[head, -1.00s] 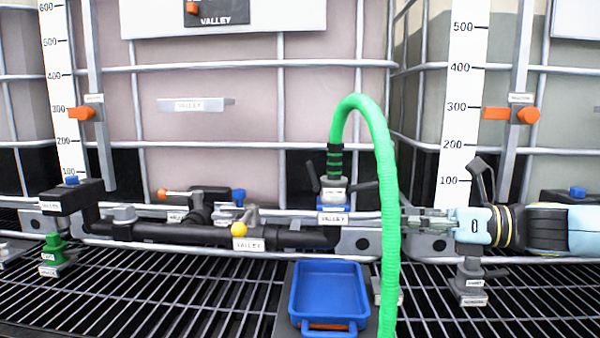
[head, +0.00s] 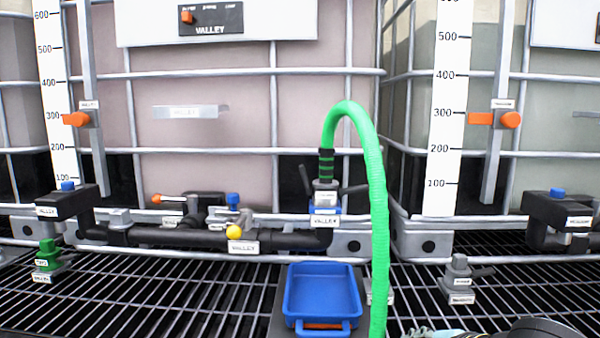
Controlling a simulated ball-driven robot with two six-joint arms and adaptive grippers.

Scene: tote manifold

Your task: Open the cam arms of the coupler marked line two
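One dark cam arm (head: 305,179) points up and slightly left. The other cam arm (head: 355,189) sticks out to the right, nearly level and partly behind the hose. My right gripper (head: 425,332) shows only partly at the bottom edge, well below and right of the coupler. Its opening cannot be judged. My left gripper is out of view.
A yellow-knobbed valve (head: 235,233) is on the pipe to the left. A green capped fitting (head: 47,257) stands far left, a grey one (head: 460,278) at right. The hose hangs in front.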

